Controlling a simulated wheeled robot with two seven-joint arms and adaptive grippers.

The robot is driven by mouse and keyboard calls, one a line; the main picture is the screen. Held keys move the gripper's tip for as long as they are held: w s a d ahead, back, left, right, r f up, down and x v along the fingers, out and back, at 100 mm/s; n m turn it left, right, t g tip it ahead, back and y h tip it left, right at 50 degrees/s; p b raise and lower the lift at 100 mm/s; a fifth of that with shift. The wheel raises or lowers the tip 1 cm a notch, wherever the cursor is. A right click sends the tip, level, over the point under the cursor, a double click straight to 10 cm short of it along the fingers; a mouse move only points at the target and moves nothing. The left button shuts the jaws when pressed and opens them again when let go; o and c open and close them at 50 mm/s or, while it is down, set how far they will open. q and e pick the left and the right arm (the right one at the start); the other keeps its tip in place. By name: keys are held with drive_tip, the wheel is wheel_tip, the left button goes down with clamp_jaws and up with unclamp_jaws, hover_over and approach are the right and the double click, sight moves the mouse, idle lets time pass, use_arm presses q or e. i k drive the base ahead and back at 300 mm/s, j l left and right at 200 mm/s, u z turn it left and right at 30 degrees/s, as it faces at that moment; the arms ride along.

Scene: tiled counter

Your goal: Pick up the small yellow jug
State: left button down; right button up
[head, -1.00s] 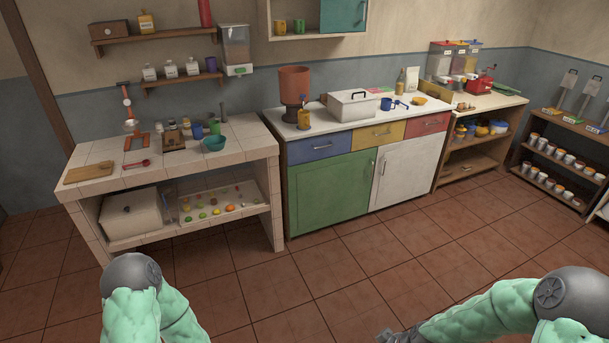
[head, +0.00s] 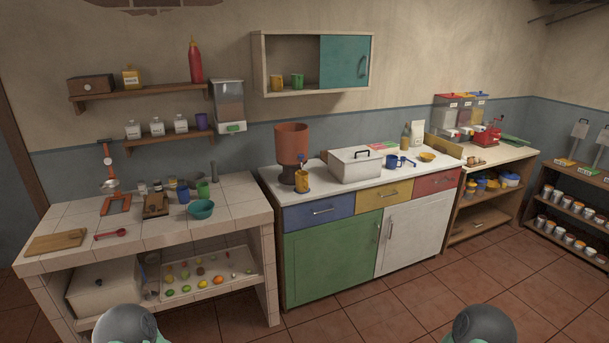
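Several small yellow vessels show, and I cannot tell for certain which is the jug. One yellow vessel (head: 302,181) stands upright on the white counter (head: 330,198), in front of the terracotta water filter (head: 291,145). A yellow cup (head: 277,83) sits in the open part of the wall cabinet, beside a green cup (head: 297,81). Yellow pots (head: 469,188) stand on the shelf under the right counter, too small to tell their shape. Neither gripper is in view. Only rounded parts of my two arms show at the bottom edge, well apart from all these vessels.
A white lidded box (head: 355,166), a blue mug (head: 392,161) and a yellow bowl (head: 427,156) share the white counter. The tiled counter (head: 235,211) at left holds a cutting board (head: 56,242) and a teal bowl (head: 201,209). The floor (head: 400,305) in front is clear.

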sight(304, 183)
drive_tip(key=i+l, duration=0.1)
drive_tip(key=i, duration=0.65)
drive_tip(key=i+l, duration=0.1)
drive_tip(key=i, duration=1.35)
drive_tip(key=i+u, duration=0.2)
drive_tip(key=u, duration=0.2)
drive_tip(key=i+l+u, duration=0.15)
drive_tip(key=u, duration=0.25)
drive_tip(key=i+l+u, duration=0.15)
drive_tip(key=u, duration=0.25)
